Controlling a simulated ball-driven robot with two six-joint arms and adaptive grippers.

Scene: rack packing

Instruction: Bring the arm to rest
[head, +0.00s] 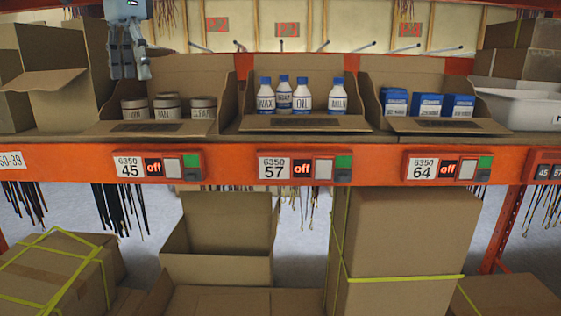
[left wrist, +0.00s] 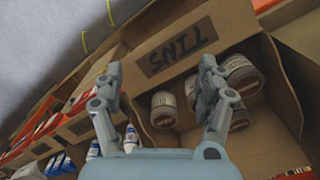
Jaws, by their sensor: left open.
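My left gripper (head: 129,72) shows at the top left of the head view, above the left cardboard bin and in front of the back wall. In the left wrist view the left gripper (left wrist: 160,82) has its fingers spread apart with nothing between them. Beyond it is the cardboard bin with a label reading TINS (left wrist: 177,47), holding several round tins (left wrist: 165,108). The tins (head: 168,107) also stand in the left bin in the head view. My right gripper is in neither view.
White bottles with blue caps (head: 304,96) stand in the middle bin, and blue boxes (head: 427,104) in the right bin. The orange shelf beam (head: 230,165) runs across the front. Cardboard boxes (head: 405,235) stand below. An open box (head: 75,105) is left of the tins bin.

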